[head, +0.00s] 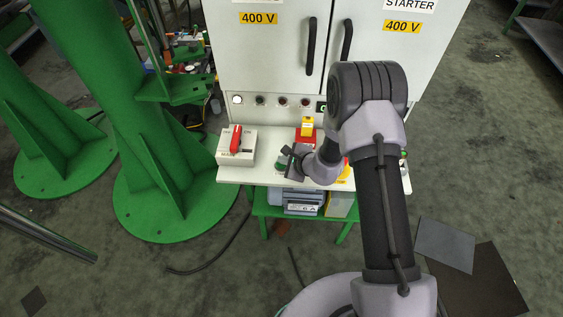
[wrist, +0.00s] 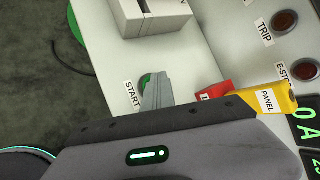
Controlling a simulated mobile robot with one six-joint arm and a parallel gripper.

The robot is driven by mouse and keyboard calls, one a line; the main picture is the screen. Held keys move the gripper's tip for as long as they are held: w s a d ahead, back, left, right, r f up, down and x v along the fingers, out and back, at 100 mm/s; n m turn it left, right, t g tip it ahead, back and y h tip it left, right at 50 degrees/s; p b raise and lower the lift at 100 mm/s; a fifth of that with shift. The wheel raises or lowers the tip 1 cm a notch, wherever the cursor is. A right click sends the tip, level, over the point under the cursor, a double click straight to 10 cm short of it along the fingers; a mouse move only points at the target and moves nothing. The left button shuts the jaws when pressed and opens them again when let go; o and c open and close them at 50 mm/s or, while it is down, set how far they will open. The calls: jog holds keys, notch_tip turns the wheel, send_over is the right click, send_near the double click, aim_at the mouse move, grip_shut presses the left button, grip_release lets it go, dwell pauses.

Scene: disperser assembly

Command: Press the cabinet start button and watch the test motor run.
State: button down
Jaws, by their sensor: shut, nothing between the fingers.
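The cabinet (head: 265,60) stands at the back with its doors shut and a light sloped panel in front. In the wrist view the green start button (wrist: 145,81) shows beside a START label (wrist: 131,94). My gripper (wrist: 157,82) is shut and empty, its fingertips over or beside the button and covering part of it. I cannot tell whether they touch it. In the head view my gripper (head: 284,163) is low over the panel, partly hidden by my wrist. A blue-grey unit (head: 300,200) under the panel may be the test motor; no motion can be judged.
A switch box with a red handle (head: 236,140) sits left on the panel. A yellow and red block (head: 307,127) labelled PANEL stands right of my gripper. A white lamp (head: 237,99) looks lit; the TRIP lamp (wrist: 285,22) looks dark. Green columns (head: 140,110) stand left.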

jog(key=shift+f, duration=0.3)
dwell(0.5)
jog(key=shift+r+p, duration=0.5)
jog(key=shift+r, duration=0.8)
jog(key=shift+r+p, duration=1.4)
jog(key=shift+r, duration=1.1)
